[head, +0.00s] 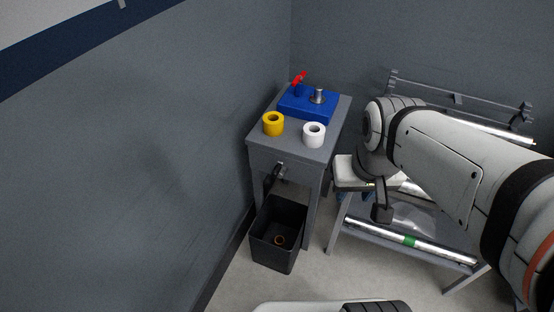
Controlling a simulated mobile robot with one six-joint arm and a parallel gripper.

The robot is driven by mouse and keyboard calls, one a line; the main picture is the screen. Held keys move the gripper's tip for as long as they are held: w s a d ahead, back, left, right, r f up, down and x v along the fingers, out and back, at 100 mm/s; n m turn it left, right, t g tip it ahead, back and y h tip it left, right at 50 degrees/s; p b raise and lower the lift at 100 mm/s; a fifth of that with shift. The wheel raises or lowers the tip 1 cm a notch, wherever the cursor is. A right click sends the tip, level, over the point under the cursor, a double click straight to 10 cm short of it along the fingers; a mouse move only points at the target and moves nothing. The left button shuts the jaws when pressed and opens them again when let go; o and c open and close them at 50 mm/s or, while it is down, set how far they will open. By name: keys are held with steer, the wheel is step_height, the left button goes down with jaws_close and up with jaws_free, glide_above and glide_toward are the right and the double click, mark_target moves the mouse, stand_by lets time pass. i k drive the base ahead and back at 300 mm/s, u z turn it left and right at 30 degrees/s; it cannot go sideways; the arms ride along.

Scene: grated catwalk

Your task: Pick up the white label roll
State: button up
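The white label roll (314,135) sits upright on the grey cabinet top, near its front right corner, with its hole facing up. A yellow roll (273,123) stands to its left, apart from it. My arm comes in from the right, and its near end is right of the cabinet. A dark block at its lower end looks like my gripper (382,213); it is small, and its fingers cannot be made out. It is apart from the white roll, lower in the picture and to the right.
A blue box (307,104) with a red-handled part and a metal knob sits behind the rolls on the cabinet (285,158). A black bin (278,234) stands below in front. A rack (410,241) with shiny tubes stands at right. Walls close in left and behind.

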mark_target(313, 136)
steer(key=u, duration=0.4)
steer(key=k, duration=1.6)
steer(key=z, duration=0.65)
steer(key=k, duration=0.55)
steer(key=u, duration=0.25)
steer(key=i, duration=1.1)
steer(key=z, duration=0.1)
